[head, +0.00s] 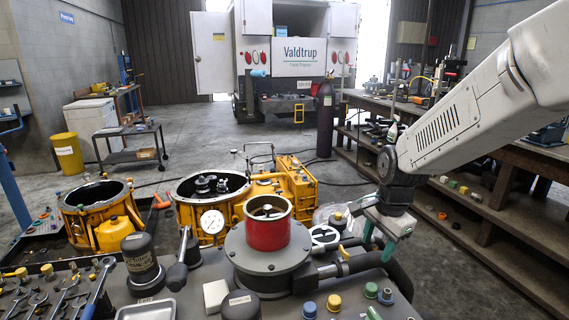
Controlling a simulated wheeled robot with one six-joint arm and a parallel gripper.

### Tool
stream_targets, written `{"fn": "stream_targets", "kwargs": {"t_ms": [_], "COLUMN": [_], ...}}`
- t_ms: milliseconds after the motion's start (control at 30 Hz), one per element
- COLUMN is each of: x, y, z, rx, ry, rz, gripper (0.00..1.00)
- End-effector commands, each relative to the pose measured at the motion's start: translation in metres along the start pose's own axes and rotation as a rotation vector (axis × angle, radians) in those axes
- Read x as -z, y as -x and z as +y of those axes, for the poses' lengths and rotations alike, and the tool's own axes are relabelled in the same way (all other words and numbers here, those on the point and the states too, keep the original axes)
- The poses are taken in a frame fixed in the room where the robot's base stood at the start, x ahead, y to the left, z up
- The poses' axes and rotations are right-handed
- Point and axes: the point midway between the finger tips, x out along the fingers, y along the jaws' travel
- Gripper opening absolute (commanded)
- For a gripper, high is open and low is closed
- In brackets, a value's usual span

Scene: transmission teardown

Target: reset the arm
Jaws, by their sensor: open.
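My arm (475,110) reaches in from the upper right and bends down at the wrist. My gripper (379,242) points down over the right part of the grey workbench (185,305). Its two teal fingers are apart, with nothing seen between them. It is to the right of a red cylinder (268,232) set on a round dark grey fixture (266,258). A dark hose (385,265) runs close to the fingers. Whether the fingers touch anything below cannot be told.
Wrenches (65,290), a small metal tray (147,311) and coloured caps (334,302) crowd the bench. Yellow housings (103,215) stand behind it. Wooden shelving (470,215) runs along the right, beneath my arm. The floor (225,140) toward the white truck (285,60) is mostly clear.

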Motion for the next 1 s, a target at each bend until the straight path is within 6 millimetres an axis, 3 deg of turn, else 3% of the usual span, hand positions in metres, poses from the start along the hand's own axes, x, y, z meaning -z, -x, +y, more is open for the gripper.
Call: {"fn": "stream_targets", "kwargs": {"t_ms": [167,500,700,833,1000], "x": [-0.018,-0.06,-0.082,-0.09,-0.092], "y": [0.013,0.084,0.115,0.127,0.137], "z": [0.043,0.147,0.204,0.224,0.231], "rx": [-0.091,-0.14,-0.123,-0.096,-0.06], "ry": [0.307,0.891,1.112,1.14,1.138], "rz": [-0.053,-0.123,-0.104,-0.055,0.004], "gripper": [0.47,0.47,0.47,0.47,0.47]}}
